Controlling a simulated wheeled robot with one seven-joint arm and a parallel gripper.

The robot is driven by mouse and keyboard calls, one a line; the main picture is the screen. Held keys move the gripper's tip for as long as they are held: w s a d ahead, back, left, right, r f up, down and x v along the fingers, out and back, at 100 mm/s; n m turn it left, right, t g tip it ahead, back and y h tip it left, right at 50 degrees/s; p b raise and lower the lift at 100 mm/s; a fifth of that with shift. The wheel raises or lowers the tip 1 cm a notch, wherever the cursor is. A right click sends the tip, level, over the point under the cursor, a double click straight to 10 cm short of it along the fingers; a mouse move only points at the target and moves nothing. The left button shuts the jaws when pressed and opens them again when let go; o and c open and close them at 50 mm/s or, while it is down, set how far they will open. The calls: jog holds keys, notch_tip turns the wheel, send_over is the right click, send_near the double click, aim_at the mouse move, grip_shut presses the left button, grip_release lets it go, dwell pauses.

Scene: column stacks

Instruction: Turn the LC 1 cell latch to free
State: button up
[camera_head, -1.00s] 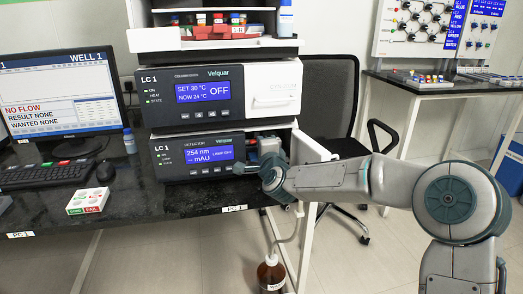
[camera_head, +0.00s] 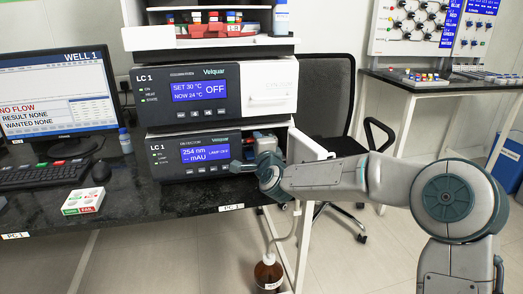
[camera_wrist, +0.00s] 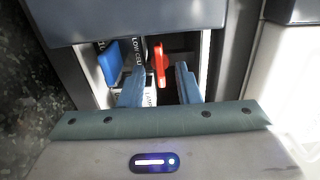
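The LC 1 detector (camera_head: 195,160) stands on the dark bench, with an open cell bay (camera_head: 265,138) at its right and the door swung out. In the wrist view, a red lever (camera_wrist: 158,62), which looks like the cell latch, stands inside the bay beside a "LOW CELL" label (camera_wrist: 138,52). A blue part (camera_wrist: 108,62) is left of the label. My gripper (camera_wrist: 159,72) is open, with one finger on each side below the red lever in the picture. I cannot tell whether either finger touches it. The head view mostly hides the fingertips.
The LC 1 column oven (camera_head: 190,92) sits above the detector. The bay door (camera_head: 308,145) stands out to the right, close to my arm. A bottle (camera_head: 268,272) with tubing is below the bench edge. A black chair (camera_head: 325,95) is behind.

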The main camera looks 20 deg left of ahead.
jog(key=p+v, duration=0.1)
jog(key=v, duration=1.2)
jog(key=shift+s, duration=0.3)
jog(key=shift+d+p, duration=0.15)
jog(key=shift+p, duration=0.15)
